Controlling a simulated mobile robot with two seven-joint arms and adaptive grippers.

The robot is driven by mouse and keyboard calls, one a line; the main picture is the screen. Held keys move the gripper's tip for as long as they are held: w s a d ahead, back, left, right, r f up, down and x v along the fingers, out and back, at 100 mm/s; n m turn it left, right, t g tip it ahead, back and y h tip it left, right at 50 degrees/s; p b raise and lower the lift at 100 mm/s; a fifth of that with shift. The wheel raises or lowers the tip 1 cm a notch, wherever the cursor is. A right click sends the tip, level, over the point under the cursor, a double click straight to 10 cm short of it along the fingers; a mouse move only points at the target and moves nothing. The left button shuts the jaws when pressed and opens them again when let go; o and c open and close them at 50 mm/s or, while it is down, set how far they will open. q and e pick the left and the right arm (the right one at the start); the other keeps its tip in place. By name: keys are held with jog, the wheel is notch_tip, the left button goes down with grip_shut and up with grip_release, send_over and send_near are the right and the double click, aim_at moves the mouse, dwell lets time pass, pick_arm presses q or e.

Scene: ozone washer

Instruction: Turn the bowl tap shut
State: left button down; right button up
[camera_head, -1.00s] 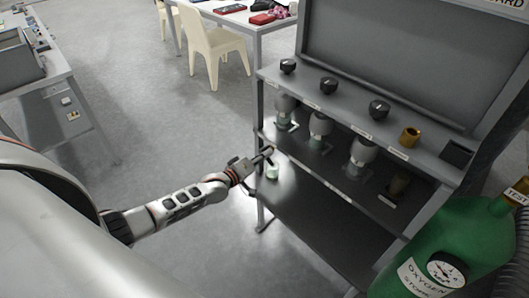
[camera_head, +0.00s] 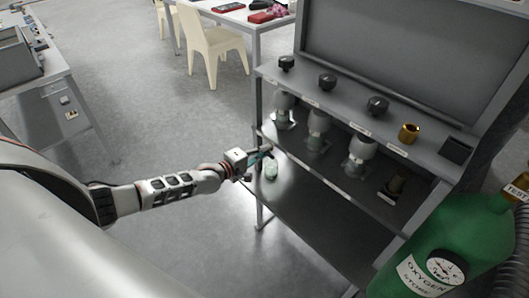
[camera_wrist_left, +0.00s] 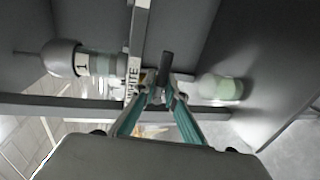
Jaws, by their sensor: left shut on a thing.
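My left gripper (camera_head: 262,156) is at the left front corner of the grey washer stand, by the edge of its middle shelf. In the left wrist view its teal fingers (camera_wrist_left: 158,100) are shut on a dark lever (camera_wrist_left: 166,68), which looks like the bowl tap's handle. The fingertips hide part of the tap body. A pale green translucent bowl or cup (camera_head: 271,172) is just below the gripper; it also shows right of the fingers in the left wrist view (camera_wrist_left: 222,88). My right gripper is in neither view.
Dark knobs (camera_head: 327,82) and a brass fitting (camera_head: 409,133) line the stand's upper ledge. Grey-white vessels (camera_head: 318,122) hang beneath it. A green oxygen cylinder (camera_head: 462,235) stands at the right front. The floor left of the stand is clear.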

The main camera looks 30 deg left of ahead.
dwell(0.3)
pick_arm(q)
jog(key=c, duration=2)
grip_release()
jog(key=shift+c, duration=0.2)
jog(key=v, duration=0.8)
jog(key=shift+f, duration=0.1)
